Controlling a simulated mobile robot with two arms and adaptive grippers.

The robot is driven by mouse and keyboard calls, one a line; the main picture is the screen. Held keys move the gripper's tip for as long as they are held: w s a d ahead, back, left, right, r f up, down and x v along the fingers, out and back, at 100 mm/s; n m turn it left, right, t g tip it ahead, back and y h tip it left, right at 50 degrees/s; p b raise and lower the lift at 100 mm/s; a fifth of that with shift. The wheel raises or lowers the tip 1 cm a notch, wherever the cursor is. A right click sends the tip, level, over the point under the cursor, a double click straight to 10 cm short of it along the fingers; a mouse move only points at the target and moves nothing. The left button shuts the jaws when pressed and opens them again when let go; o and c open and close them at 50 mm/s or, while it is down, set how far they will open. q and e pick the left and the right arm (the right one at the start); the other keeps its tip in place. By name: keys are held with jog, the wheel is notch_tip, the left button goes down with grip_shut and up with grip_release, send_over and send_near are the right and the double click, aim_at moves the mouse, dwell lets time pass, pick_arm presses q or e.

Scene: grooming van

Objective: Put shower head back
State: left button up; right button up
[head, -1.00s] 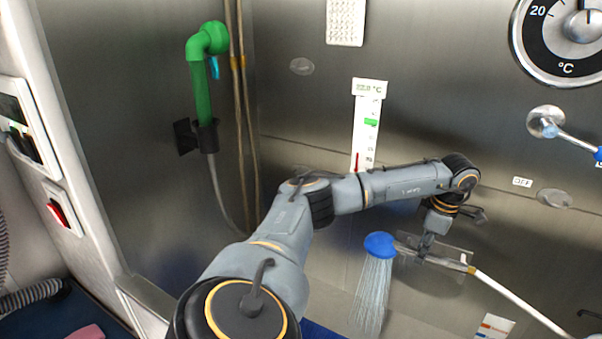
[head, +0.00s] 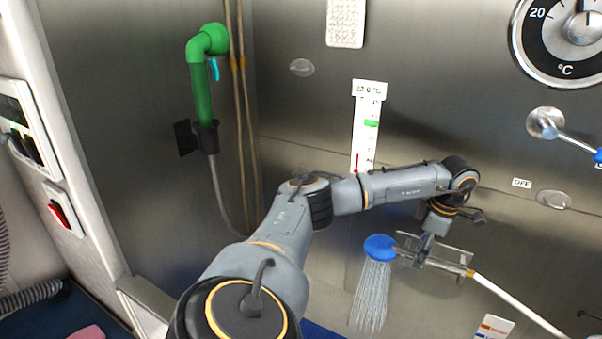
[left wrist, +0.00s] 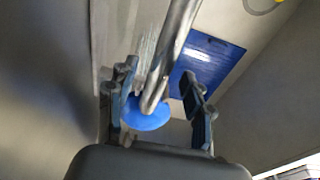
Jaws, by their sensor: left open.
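The blue shower head (head: 380,247) sprays water downward near the back wall in the head view. Its metal handle runs right to a white hose (head: 520,306). My left gripper (head: 428,252) is at the handle, pointing down. In the left wrist view, the metal handle (left wrist: 172,50) passes between the spread fingers of my left gripper (left wrist: 158,75), and the blue head (left wrist: 146,114) shows below it. The gripper is open; I cannot tell whether a finger touches the handle. What supports the shower head is not clear. My right gripper is not in view.
A green-headed fitting (head: 203,90) sits in a black wall holder (head: 206,137) at the left. A thermometer strip (head: 366,130) hangs on the back wall. A dial (head: 575,35) and a lever tap (head: 550,124) are at the upper right. A blue mat (left wrist: 208,62) lies below.

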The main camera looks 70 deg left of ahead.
aim_at(428, 256)
pick_arm(q)
notch_tip(428, 256, up, 12)
jog(key=d, duration=0.1)
jog(key=shift+w, duration=0.45)
jog(key=shift+d, duration=0.1)
